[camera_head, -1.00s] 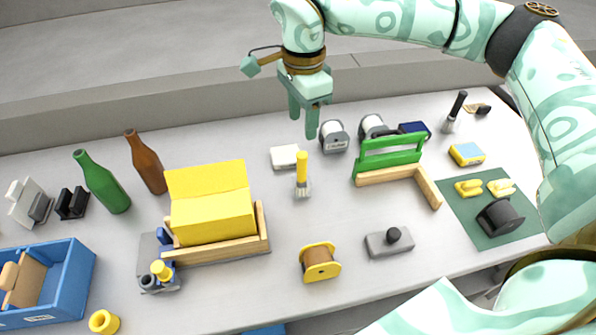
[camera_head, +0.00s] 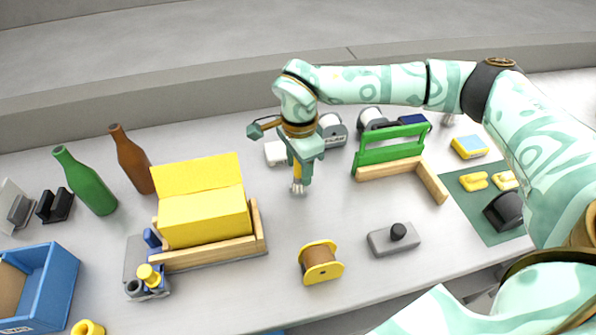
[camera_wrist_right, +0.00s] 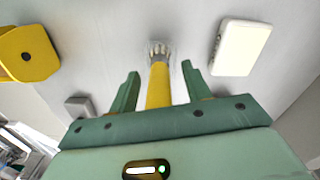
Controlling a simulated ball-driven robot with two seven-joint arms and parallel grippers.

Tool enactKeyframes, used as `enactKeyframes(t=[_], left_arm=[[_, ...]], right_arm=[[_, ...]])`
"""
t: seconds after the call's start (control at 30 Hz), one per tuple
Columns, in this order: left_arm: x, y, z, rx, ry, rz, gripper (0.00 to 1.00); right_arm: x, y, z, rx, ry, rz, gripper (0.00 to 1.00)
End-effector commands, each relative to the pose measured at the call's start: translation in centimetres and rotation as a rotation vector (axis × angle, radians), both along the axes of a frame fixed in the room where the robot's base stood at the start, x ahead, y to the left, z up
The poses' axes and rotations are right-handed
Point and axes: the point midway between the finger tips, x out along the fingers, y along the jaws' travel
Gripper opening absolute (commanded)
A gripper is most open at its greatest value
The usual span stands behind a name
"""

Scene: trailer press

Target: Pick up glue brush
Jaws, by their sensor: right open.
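The glue brush has a yellow handle and pale bristles (camera_head: 298,188). It stands on the grey table, partly hidden behind my right gripper (camera_head: 298,172) in the head view. In the right wrist view the yellow handle of the glue brush (camera_wrist_right: 159,86) lies between the two green fingers of my right gripper (camera_wrist_right: 158,82), with clear gaps on both sides. The right gripper is open and holds nothing. My left gripper is not in view.
A white block (camera_head: 276,154) is close by on the left, also seen in the wrist view (camera_wrist_right: 240,47). A yellow spool (camera_head: 320,262) and grey block (camera_head: 393,240) lie in front. A yellow box (camera_head: 204,218) is left.

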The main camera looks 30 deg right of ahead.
Motion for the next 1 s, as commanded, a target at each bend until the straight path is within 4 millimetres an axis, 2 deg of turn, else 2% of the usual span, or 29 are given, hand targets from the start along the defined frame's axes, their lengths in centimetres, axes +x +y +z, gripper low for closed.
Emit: enactKeyframes(t=[0.17,0.33,0.37,0.67,0.77,1.0], left_arm=[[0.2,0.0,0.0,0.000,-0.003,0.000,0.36],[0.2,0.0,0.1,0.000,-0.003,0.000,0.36],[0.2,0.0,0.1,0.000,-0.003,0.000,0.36],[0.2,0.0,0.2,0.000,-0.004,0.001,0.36],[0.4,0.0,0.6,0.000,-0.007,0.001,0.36],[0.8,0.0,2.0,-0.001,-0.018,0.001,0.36]], right_arm=[[0.0,0.0,0.1,0.001,-0.003,0.000,0.48],[0.0,0.0,0.1,0.001,-0.002,0.000,0.04],[0.0,0.0,0.1,0.001,-0.002,0.000,0.00],[0.0,0.0,0.4,0.001,-0.003,0.000,0.00],[0.1,0.0,1.9,0.001,-0.006,0.001,0.00],[0.1,0.0,7.3,0.001,-0.008,0.000,0.00]])
